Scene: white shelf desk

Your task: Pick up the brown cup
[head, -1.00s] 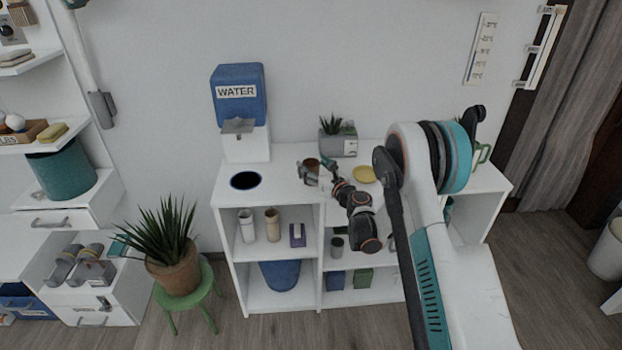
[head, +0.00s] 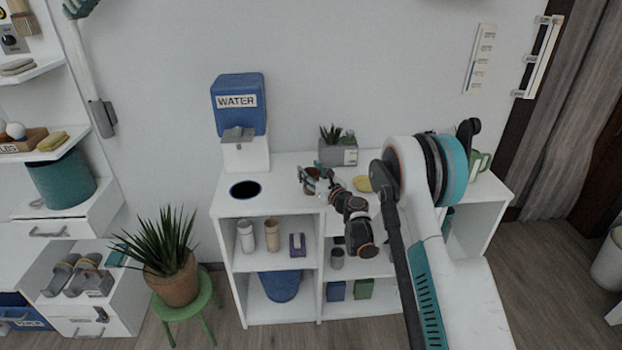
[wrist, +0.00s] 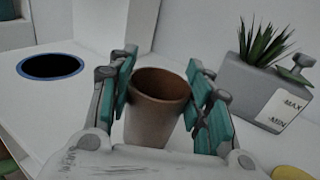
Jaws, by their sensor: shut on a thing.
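The brown cup (wrist: 156,108) stands upright between the two teal-padded fingers of my gripper (wrist: 160,100) in the wrist view. The fingers press on its left and right sides, and its open rim faces up. In the head view the cup (head: 310,186) is small and partly hidden behind my gripper (head: 312,180), over the white desk top. I cannot tell whether its base touches the desk.
A grey planter (wrist: 268,90) stands close to the right of my gripper. A dark round hole with a blue rim (wrist: 50,66) is at the left of the desk top. The blue water dispenser (head: 239,105) stands behind it. A yellow dish (head: 362,184) lies to the right.

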